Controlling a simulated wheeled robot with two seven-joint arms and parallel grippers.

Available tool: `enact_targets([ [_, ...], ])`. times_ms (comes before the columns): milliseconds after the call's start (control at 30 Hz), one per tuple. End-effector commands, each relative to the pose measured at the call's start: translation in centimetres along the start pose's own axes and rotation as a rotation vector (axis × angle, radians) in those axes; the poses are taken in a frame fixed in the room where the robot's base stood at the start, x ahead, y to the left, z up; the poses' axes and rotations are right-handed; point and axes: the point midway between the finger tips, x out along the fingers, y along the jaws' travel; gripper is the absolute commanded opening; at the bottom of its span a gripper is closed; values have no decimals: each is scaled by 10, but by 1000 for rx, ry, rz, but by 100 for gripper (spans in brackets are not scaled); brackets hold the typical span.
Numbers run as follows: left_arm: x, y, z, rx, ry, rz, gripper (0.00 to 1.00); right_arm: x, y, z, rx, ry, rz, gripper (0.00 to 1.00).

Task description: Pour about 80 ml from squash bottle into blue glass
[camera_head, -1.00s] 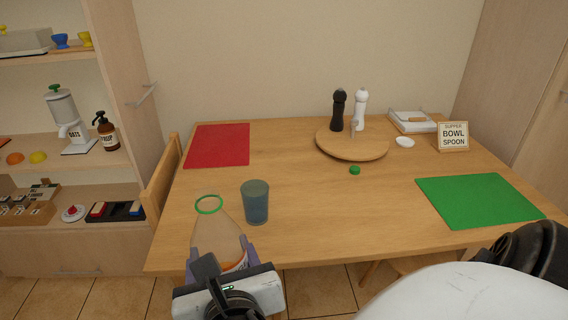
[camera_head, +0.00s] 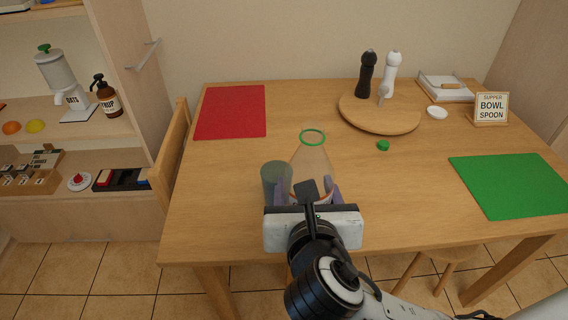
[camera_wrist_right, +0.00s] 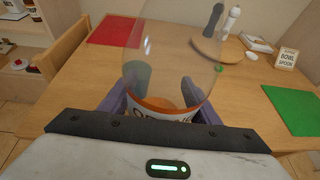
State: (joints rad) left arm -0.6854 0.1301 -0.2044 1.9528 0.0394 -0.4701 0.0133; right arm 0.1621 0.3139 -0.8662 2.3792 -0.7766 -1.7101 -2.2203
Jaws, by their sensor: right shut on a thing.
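The squash bottle (camera_head: 311,160) is clear, with a green ring at its open mouth. In the right wrist view the bottle (camera_wrist_right: 165,55) shows a little orange liquid low down and a white label with dark letters, partly hidden. My right gripper (camera_head: 308,190) is shut on the bottle's lower part; its purple fingers also show in the wrist view (camera_wrist_right: 155,98). The blue glass (camera_head: 275,178) stands upright on the table just left of the bottle, its lower part partly covered by the gripper. I cannot tell exactly how far the bottle tilts. My left gripper is out of view.
A green cap (camera_head: 383,145) lies on the wooden table (camera_head: 400,210). A round board (camera_head: 380,122) holds dark and white mills. A red mat (camera_head: 231,112) lies left, a green mat (camera_head: 508,185) right, near a small sign (camera_head: 491,107). The table's middle is clear.

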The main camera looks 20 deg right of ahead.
Motion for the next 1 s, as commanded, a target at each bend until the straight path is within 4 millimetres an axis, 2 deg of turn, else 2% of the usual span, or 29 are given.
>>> enact_targets([
  [33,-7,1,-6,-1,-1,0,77,5,12,9,-20,-5,40,24],
  [167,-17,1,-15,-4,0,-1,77,22,48,10,-80,-8,178,24],
  [300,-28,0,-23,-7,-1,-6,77,40,84,3,-142,-8,324,24],
  [500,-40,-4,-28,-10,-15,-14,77,60,120,-12,-212,-11,496,24],
  [700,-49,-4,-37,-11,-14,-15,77,73,136,-23,-254,-14,608,24],
  [1000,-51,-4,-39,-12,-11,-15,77,79,141,-30,-271,-16,658,24],
])
